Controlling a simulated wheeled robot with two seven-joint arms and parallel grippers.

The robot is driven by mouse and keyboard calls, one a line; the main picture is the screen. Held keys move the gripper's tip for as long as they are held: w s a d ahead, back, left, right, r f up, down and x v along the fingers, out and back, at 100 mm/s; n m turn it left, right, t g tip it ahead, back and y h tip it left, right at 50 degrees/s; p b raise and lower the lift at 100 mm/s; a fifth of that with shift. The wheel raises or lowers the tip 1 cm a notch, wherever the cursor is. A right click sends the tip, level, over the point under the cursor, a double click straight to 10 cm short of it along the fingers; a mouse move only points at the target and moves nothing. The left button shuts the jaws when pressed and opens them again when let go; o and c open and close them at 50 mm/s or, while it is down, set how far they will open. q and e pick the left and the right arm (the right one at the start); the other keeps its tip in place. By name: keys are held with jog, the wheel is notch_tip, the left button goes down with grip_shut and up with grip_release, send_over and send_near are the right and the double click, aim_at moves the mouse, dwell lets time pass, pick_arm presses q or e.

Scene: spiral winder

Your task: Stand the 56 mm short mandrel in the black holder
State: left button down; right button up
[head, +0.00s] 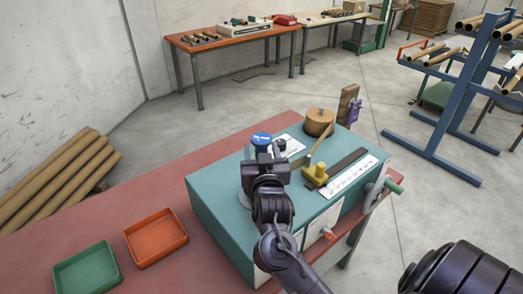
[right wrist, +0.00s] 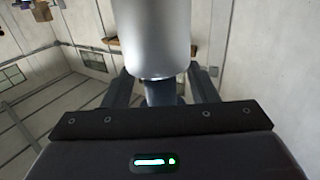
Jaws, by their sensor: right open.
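My right gripper (head: 266,160) is over the left part of the teal bench top (head: 218,185). In the right wrist view a smooth silver cylinder (right wrist: 152,38), likely the mandrel, stands large in front of the two dark fingers (right wrist: 163,88), which are spread apart. A narrower dark blue piece shows below the cylinder. I cannot tell if the fingers touch either. In the head view a grey, light-coloured piece (head: 245,178) shows just left of the gripper, mostly hidden by it. I cannot make out the black holder; the gripper and wrist hide that spot. My left gripper is not in view.
A blue-topped round pot (head: 262,138) stands just behind the gripper. A yellow block (head: 316,174), a dark bar (head: 345,167) and a wooden drum (head: 319,121) are to the right. Orange (head: 156,237) and green (head: 87,271) trays lie on the red surface at the left.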

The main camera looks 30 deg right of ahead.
jog(key=b+v, duration=0.2)
jog(key=v, duration=0.5)
jog(key=shift+s+a, duration=0.2)
jog(key=shift+s, duration=0.15)
